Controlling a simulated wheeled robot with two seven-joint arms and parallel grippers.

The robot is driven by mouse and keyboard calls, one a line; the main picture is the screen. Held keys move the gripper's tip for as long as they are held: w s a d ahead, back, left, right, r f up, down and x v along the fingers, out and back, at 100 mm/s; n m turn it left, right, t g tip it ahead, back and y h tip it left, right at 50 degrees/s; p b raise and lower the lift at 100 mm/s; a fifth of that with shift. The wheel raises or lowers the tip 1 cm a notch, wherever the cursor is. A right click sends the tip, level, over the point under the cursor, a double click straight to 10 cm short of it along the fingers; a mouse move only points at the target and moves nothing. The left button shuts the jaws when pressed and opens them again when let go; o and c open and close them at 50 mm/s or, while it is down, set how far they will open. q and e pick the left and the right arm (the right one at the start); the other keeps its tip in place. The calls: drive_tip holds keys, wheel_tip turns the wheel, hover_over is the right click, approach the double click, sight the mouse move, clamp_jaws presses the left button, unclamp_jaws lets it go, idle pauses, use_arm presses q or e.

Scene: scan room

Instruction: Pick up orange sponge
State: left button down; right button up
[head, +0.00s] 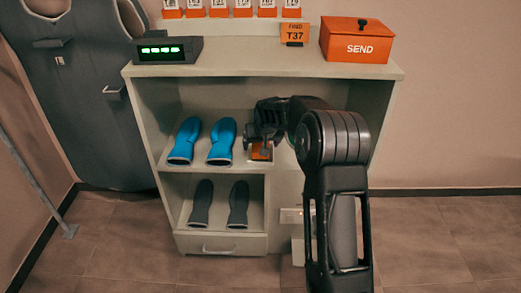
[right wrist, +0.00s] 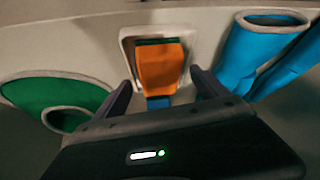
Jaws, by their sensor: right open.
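An orange block, likely the orange sponge (head: 261,153), sits on the upper shelf of the cabinet, right of the blue boots. My right gripper (head: 262,142) is over it and hides part of it in the head view. In the right wrist view the orange sponge (right wrist: 160,68) lies in a pale shallow tray (right wrist: 127,42), with a dark green part at its far end and a blue part at its near end. The open fingers of my right gripper (right wrist: 162,88) stand either side of it, apart from it. My left gripper is not in view.
The cabinet top holds an orange SEND box (head: 356,41) and a green-lit display (head: 167,50). A green rounded thing (right wrist: 55,92) shows in the right wrist view.

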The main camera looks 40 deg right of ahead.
idle(0.4)
drive_tip(key=c, duration=1.4)
